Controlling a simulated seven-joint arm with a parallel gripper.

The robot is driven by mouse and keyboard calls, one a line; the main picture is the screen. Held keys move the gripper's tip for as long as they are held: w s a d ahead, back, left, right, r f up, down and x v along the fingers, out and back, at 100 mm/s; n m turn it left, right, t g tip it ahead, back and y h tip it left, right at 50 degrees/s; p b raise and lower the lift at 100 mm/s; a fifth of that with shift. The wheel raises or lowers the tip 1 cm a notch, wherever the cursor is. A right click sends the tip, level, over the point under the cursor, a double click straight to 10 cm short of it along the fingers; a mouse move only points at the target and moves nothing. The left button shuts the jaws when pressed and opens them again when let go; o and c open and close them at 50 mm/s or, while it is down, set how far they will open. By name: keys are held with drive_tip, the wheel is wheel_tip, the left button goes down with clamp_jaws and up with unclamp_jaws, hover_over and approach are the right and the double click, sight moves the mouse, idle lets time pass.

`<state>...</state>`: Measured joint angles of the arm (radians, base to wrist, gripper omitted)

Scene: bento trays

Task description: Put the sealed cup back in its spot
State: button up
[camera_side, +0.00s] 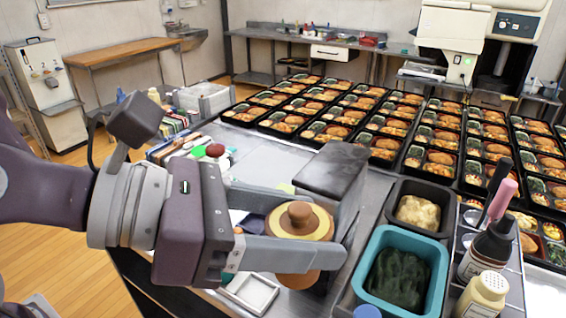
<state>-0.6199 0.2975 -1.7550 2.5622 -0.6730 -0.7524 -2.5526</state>
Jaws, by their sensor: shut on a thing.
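My gripper (325,228) reaches in from the left and is shut on a round tan-and-brown lidded thing with a brown knob (300,214), which I take to be the sealed cup. One finger lies in front of it and hides part of its side. Its brown lower part shows below that finger. It looks upright, above the near-left part of the steel counter. I cannot tell whether its bottom touches anything. Its spot cannot be made out.
A teal tub (437,262) with dark green food and a black tub (447,192) with pale food stand to the right. Beside them are a dark bottle (486,250) and a cream shaker (482,298). A small white tray (250,293) lies below my gripper. Bento trays (330,133) fill the counter behind.

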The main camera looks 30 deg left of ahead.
drive_tip(key=s+d+f+m+g+h, duration=0.2)
drive_tip(key=s+f+m+g, duration=0.2)
drive_tip(key=s+m+g, duration=0.25)
drive_tip(key=s+d+f+m+g+h, duration=0.2)
drive_tip(key=s+f+m+g, duration=0.25)
drive_tip(key=s+g, duration=0.2)
drive_tip(key=s+a+f+m+g+y, duration=0.6)
drive_tip(key=a+f+m+g+y, duration=0.55)
drive_tip(key=m+y, duration=0.45)
drive_tip(key=w+a+f+m+t+y, duration=0.3)
drive_tip(key=w+a+m+t+y, duration=0.3)
drive_tip(key=m+t, duration=0.35)
drive_tip(key=w+a+f+m+t+y, duration=0.45)
drive_tip(key=w+m+t, duration=0.3)
drive_tip(key=m, duration=0.35)
drive_tip(key=w+d+r+m+t+h, duration=0.2)
drive_tip(key=w+r+m+t+h, duration=0.1)
drive_tip(key=w+m+t+h, duration=0.4)
drive_tip(key=w+d+r+m+t+h, duration=0.25)
drive_tip(key=w+m+t+h, duration=0.3)
drive_tip(key=w+m, duration=0.3)
drive_tip(key=shift+g+h, duration=0.4)
drive_tip(key=shift+g, duration=0.1)
drive_tip(key=shift+s+a+f, duration=0.1)
drive_tip(key=shift+f, duration=0.8)
drive_tip(key=shift+s+a+f, duration=0.15)
drive_tip(key=shift+f, duration=0.8)
drive_tip(key=shift+s+a+f, duration=0.1)
drive_tip(key=shift+f, duration=0.8)
